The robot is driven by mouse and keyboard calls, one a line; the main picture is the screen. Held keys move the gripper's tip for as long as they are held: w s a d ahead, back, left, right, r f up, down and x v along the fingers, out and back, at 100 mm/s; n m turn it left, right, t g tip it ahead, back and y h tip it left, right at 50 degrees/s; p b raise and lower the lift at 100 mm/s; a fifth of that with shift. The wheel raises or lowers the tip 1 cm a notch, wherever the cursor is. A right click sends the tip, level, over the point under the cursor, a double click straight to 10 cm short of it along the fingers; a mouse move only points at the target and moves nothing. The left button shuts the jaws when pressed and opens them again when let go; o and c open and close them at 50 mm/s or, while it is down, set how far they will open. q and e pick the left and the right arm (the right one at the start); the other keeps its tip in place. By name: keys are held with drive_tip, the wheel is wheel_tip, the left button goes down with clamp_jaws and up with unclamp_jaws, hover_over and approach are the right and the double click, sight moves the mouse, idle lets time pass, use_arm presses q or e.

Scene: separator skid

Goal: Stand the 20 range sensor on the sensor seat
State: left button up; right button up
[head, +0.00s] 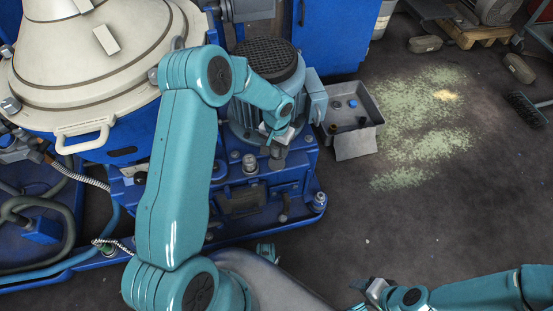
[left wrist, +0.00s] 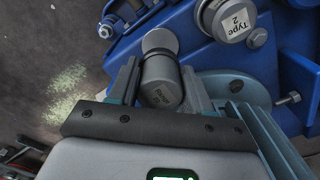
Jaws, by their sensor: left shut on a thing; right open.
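The 20 range sensor (left wrist: 163,88) is a dark grey cylinder with a printed label. My left gripper (left wrist: 156,86) is shut on it, with a finger on either side, in the left wrist view. A rounded grey knob shows just beyond its far end; I cannot tell whether they touch. In the head view my left gripper (head: 278,138) is above the blue skid, beside the motor. I cannot pick out the sensor seat with certainty. My right gripper (head: 372,292) is open and empty, low over the floor at the bottom right.
A grey cylinder labelled Type 2 (left wrist: 232,20) stands on the blue skid. The ribbed motor (head: 268,60) stands close behind the left gripper. A grey open tray (head: 368,103) with small parts lies right of the skid. The floor (head: 400,220) at the right is mostly clear.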

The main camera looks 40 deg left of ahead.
sight(276, 163)
use_arm(q)
wheel_tip(276, 163, down, 6)
drive_tip(key=shift+w+r+b, duration=0.1)
drive_tip(key=shift+r+b, duration=0.1)
drive_tip(key=shift+b, duration=0.45)
drive_tip(key=shift+r, duration=0.15)
drive_tip(key=o, duration=1.2)
drive_tip(key=shift+a, duration=0.1)
drive_tip(key=shift+a, duration=0.1)
